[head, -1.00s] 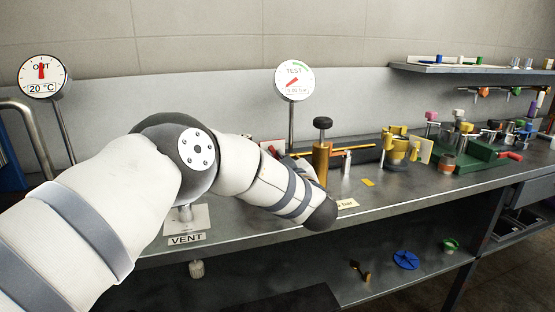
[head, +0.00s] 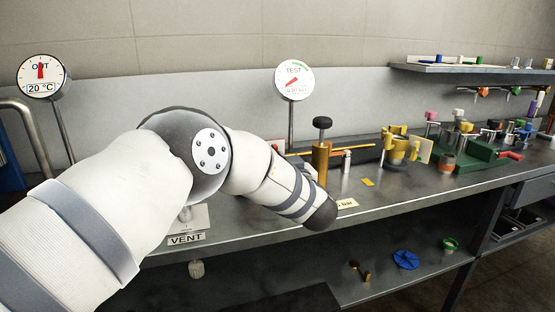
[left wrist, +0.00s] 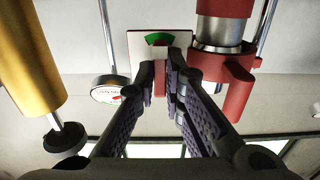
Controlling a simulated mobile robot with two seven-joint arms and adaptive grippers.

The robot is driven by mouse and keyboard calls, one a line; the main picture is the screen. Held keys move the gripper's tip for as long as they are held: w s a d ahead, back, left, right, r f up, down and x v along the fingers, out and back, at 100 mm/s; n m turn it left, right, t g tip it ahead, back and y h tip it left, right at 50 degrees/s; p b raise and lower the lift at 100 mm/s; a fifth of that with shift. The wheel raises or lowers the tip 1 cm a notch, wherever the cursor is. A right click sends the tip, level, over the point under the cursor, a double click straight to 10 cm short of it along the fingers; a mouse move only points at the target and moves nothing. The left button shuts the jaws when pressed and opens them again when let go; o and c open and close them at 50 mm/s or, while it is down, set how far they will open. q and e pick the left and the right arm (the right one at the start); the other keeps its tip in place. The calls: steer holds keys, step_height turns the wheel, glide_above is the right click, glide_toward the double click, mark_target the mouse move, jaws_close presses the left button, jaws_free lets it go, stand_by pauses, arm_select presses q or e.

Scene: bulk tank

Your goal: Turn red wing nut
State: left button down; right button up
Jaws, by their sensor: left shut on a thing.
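In the left wrist view my left gripper (left wrist: 160,75) is shut on a narrow red piece, apparently the red wing nut (left wrist: 159,86), which shows between its two fingers. A white plate with a green arc (left wrist: 160,39) lies just behind the fingertips. Most of the wing nut is hidden by the fingers, so its exact angle cannot be told. In the head view my left arm covers the gripper and the nut. My right gripper is in neither view.
A red fitting with a steel band (left wrist: 222,48) stands close to the right of the fingers in the wrist view. A brass cylinder with a black knob (head: 320,160) and the TEST gauge (head: 294,80) stand nearby. Several colored fittings sit along the bench's right side.

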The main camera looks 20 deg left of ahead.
arm_select(q)
steer(key=c, duration=1.7)
jaws_free()
steer(key=v, duration=1.2)
